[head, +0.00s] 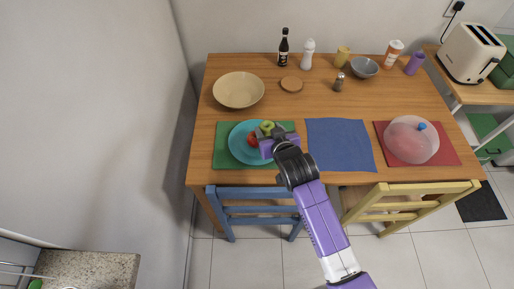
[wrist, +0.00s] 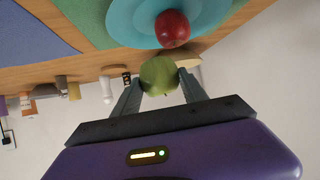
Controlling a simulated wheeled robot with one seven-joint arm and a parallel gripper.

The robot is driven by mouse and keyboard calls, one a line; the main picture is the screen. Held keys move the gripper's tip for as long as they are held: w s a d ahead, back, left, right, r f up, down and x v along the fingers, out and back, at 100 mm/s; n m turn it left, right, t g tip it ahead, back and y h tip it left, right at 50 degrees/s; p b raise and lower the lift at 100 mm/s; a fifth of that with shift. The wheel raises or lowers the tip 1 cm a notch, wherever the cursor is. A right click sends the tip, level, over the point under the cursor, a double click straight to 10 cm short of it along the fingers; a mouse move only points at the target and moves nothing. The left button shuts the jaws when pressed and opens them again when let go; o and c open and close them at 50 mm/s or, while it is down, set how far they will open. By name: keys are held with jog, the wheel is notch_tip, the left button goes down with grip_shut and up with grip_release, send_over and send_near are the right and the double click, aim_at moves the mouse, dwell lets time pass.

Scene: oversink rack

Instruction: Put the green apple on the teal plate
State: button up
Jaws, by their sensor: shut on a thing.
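The green apple (wrist: 159,76) is held between the two fingers of my gripper (wrist: 160,84) in the wrist view. In the head view the green apple (head: 267,126) shows at my gripper (head: 268,132), over the teal plate. The teal plate (head: 238,146) lies on a green placemat at the left of the table, and its edge shows in the wrist view (wrist: 128,20). A red apple (wrist: 172,28) is on the plate, partly hidden by my gripper in the head view (head: 252,139). I cannot tell whether the green apple touches the plate.
A beige bowl (head: 238,90) stands behind the plate. A blue placemat (head: 340,143) lies bare in the middle. A clear dome (head: 410,140) covers something on a red placemat at right. Bottles and small containers line the back edge. Blue (head: 250,193) and yellow (head: 410,190) chairs stand in front.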

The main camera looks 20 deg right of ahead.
notch_tip(320, 180, down, 2)
jog(key=shift+f+b, duration=0.1)
jog(key=shift+b, duration=0.45)
jog(key=shift+w, duration=0.8)
jog(key=shift+f+b, duration=0.25)
jog(key=shift+b, duration=0.1)
dwell(0.6)
jog(key=o, duration=1.5)
